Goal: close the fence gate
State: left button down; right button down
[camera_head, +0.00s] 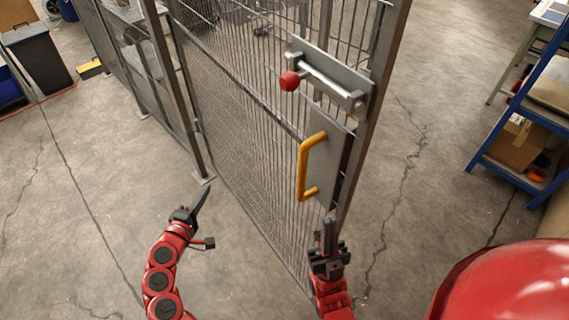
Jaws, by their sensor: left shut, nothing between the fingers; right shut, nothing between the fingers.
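The fence gate (262,110) is a grey wire-mesh panel in a metal frame, running from the fence post at the left toward me. Near its free edge it has a yellow handle (303,168) on a grey plate and, above that, a bolt latch (325,80) with a red knob (289,81). My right gripper (328,222) is shut and empty, just below the yellow handle in the picture, near the gate's free edge. Whether it touches the gate I cannot tell. My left gripper (200,198) is shut and empty, left of the gate and apart from the handle.
Fence panels (125,60) continue at the upper left. A dark bin (38,58) stands at the far left. A blue shelf (515,165) with boxes stands at the right. Bare concrete floor (420,150) lies on both sides of the gate.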

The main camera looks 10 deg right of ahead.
pick_arm(q)
jog(key=s+d+r+m+g+h+p, duration=0.1)
jog(key=s+d+r+m+g+h, duration=0.8)
jog(key=s+r, duration=0.25)
jog(key=w+d+n+t+p, duration=0.1)
jog(key=w+d+p, duration=0.4)
jog(key=d, duration=0.8)
jog(key=shift+w+d, duration=0.15)
jog(key=shift+d, duration=0.25)
